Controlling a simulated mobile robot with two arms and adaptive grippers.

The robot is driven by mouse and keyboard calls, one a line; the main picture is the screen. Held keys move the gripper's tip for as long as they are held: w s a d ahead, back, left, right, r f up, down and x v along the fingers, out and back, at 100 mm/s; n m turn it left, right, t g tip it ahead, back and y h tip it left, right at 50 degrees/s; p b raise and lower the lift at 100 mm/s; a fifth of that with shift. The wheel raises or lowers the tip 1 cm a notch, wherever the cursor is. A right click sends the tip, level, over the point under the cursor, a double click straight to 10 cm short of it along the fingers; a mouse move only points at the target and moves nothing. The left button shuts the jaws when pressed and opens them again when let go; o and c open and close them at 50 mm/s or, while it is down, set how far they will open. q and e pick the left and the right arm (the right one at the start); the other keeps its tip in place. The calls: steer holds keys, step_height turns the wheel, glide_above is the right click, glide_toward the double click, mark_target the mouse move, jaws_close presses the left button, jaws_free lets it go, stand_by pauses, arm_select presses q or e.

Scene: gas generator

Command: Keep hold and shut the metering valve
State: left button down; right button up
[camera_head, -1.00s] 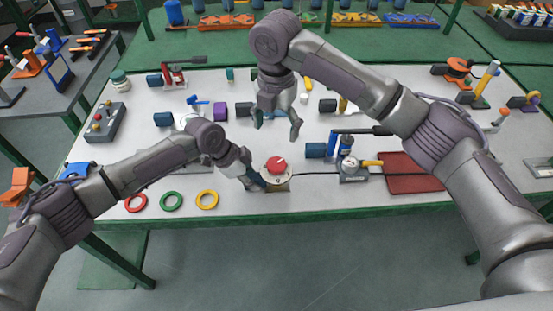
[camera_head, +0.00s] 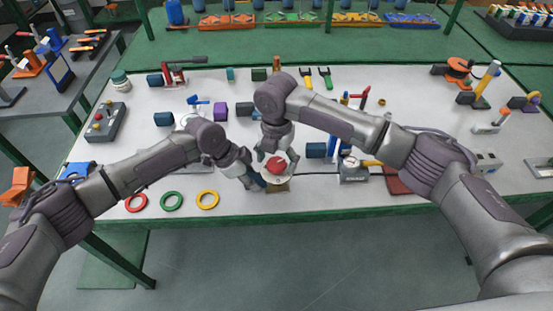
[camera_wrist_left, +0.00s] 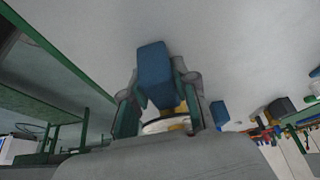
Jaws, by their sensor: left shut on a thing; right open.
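A red knob (camera_head: 277,164), seemingly the metering valve, sits on a pale round body with a tan base (camera_head: 278,187) near the table's front edge. My left gripper (camera_head: 257,182) is shut on a blue block (camera_wrist_left: 157,72) at the left side of this device. In the left wrist view the block stands between the fingers, with a pale disc and brass part (camera_wrist_left: 168,124) just beyond. My right gripper (camera_head: 277,150) is open, pointing down directly over the red knob, its fingers around or just above it. Whether they touch the knob I cannot tell.
Red, green and yellow rings (camera_head: 171,201) lie at the front left. A gauge unit (camera_head: 354,171) stands right of the device, with a dark cable toward it. A red tray (camera_head: 397,184) is partly hidden by my right arm. Several blocks and tools fill the table behind.

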steer(key=c, duration=1.2)
steer(key=shift+m, duration=0.3)
steer(key=m, duration=0.4)
steer(key=shift+m, duration=0.4)
steer(key=m, duration=1.2)
steer(key=shift+m, duration=0.4)
steer(key=m, duration=0.5)
steer(key=shift+w, duration=0.1)
steer(key=shift+m, duration=0.4)
